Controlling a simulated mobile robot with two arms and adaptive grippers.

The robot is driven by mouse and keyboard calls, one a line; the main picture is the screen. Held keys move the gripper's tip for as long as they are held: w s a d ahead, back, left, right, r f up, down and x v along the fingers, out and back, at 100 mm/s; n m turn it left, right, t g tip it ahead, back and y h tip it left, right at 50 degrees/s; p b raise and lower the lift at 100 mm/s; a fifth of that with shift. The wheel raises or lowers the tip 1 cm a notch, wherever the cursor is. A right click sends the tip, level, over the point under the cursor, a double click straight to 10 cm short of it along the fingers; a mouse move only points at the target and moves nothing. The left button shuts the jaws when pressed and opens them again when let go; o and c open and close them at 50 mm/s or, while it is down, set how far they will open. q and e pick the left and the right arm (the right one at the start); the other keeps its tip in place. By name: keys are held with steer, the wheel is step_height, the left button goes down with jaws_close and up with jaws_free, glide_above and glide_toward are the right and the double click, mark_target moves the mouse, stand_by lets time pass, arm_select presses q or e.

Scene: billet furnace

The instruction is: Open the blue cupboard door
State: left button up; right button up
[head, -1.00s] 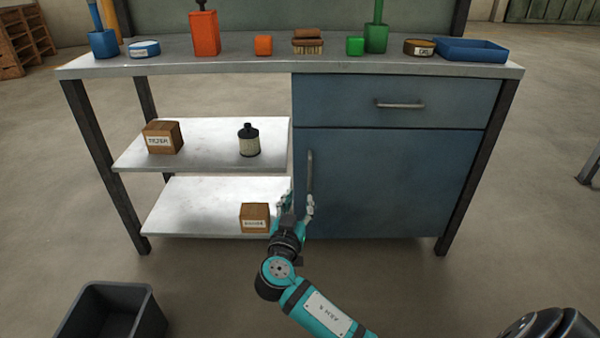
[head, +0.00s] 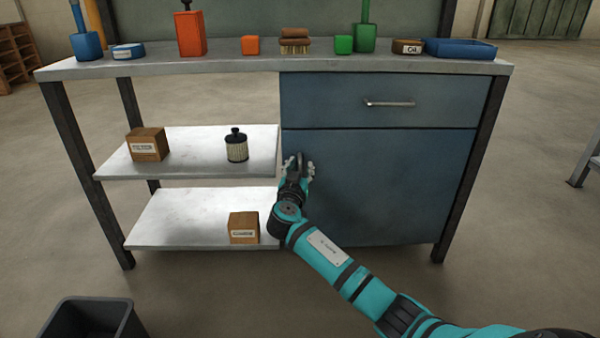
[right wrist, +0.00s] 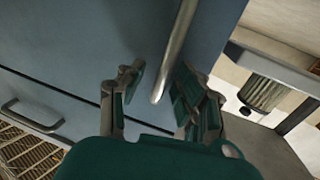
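The blue cupboard door (head: 390,185) is closed, at the lower right of the workbench. Its upright metal handle (right wrist: 176,45) shows in the right wrist view and is hidden behind my gripper in the head view. My right gripper (head: 299,165) is at the door's left edge, at handle height. In the right wrist view its two fingers (right wrist: 160,70) are apart, one on each side of the handle's end, with gaps showing. My left gripper is in neither view.
A blue drawer (head: 400,100) with a horizontal handle is above the door. Open shelves (head: 200,205) to the left carry boxes and a filter (head: 236,146). Several items stand on the bench top (head: 220,63). A dark bin (head: 90,318) is at the lower left. Floor before the door is clear.

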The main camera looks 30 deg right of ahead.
steer(key=shift+c, duration=0.4)
jaws_close()
